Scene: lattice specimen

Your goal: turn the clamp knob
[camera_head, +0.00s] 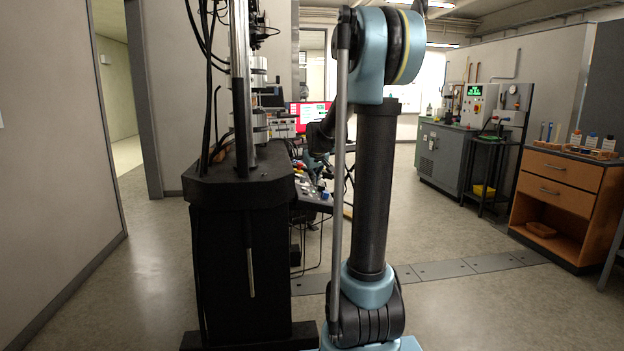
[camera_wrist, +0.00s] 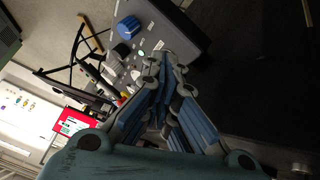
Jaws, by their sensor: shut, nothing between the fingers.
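A grey control panel (camera_wrist: 165,22) fills the upper middle of the wrist view. I cannot tell from the pictures which knob is the clamp knob. My gripper (camera_wrist: 166,72) is shut and empty, its blue-padded fingers pointing toward the panel. The blue knob lies beyond the fingertips and to their left, apart from them. In the head view the panel (camera_head: 318,201) is small and partly hidden by my arm; my gripper is not clearly visible there.
A black machine base (camera_head: 240,260) with a vertical column stands left of my arm, close to the panel. A red-and-white screen (camera_head: 310,113) is behind. An orange drawer cabinet (camera_head: 560,195) and a grey bench (camera_head: 445,155) stand at the right. The floor at front right is clear.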

